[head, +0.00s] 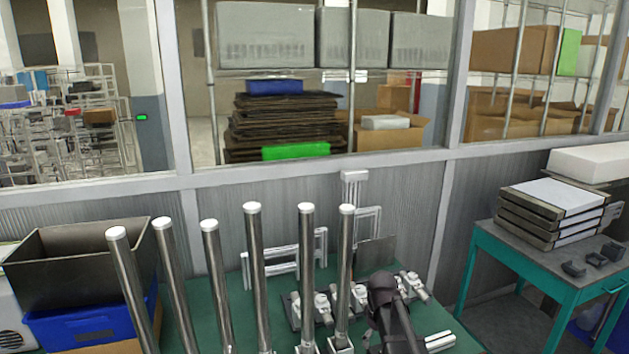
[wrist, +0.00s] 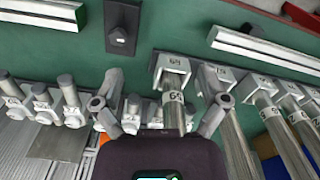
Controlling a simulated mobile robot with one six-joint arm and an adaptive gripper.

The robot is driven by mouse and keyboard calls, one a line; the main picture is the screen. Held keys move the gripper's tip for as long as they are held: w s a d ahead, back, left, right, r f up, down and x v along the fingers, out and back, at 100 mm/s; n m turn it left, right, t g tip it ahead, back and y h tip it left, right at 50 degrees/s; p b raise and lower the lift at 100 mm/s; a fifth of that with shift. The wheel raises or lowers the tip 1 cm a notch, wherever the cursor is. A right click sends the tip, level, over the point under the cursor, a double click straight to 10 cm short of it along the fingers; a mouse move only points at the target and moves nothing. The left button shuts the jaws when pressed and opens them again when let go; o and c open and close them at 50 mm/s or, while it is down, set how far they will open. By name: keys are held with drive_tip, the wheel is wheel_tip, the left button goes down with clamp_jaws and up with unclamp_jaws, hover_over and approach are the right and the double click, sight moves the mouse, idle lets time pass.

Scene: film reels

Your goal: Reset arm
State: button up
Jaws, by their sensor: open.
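My gripper (wrist: 160,106) is open, with its two grey fingers spread apart low in the wrist view. A metal pole with a numbered white label (wrist: 174,100) shows between the fingers, nearer the right one. I cannot tell whether it touches a finger. In the head view, my dark arm (head: 392,305) reaches over the green table at the lower right of the poles. My fingers cannot be made out there.
Several tall metal poles (head: 255,265) with white caps stand along the green table (head: 200,300). Small metal fittings (head: 322,308) stand near my arm. A dark bin (head: 80,265) sits at the left. A teal side table (head: 525,255) with stacked trays stands at the right.

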drive_tip(key=s+f+m+b, duration=0.1)
drive_tip(key=s+m, duration=0.5)
drive_tip(key=s, duration=0.7)
drive_tip(key=shift+s+f+m+b, duration=0.2)
drive_tip(key=shift+f+m+b, duration=0.15)
drive_tip(key=shift+f+m, duration=0.1)
